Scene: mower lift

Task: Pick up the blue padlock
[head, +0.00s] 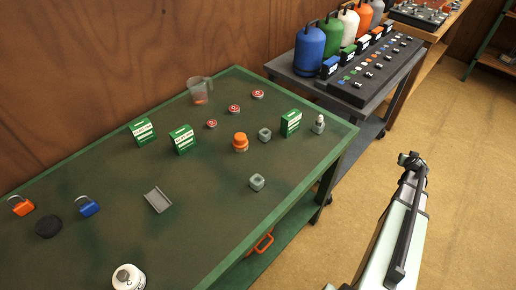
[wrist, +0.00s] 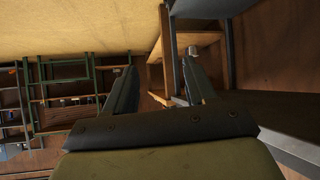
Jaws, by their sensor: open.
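The blue padlock (head: 89,208) lies on the green table (head: 330,163) at the left in the head view, with its grey shackle toward the upper left. An orange padlock (head: 23,207) lies to its left. A black round disc (head: 48,227) lies between and below them. My gripper shows in the wrist view (wrist: 155,88), its two fingers apart with nothing between them. It points away from the table top, and no padlock shows in that view. In the head view my arm stands at the lower right, off the table, far from the blue padlock.
A grey tray (head: 158,200) lies right of the blue padlock, and a white canister (head: 128,277) stands in front. Green boxes (head: 183,140), a jug (head: 201,90) and an orange-capped jar (head: 240,143) stand farther back. A grey cart (head: 385,75) with coloured bottles adjoins at the back right.

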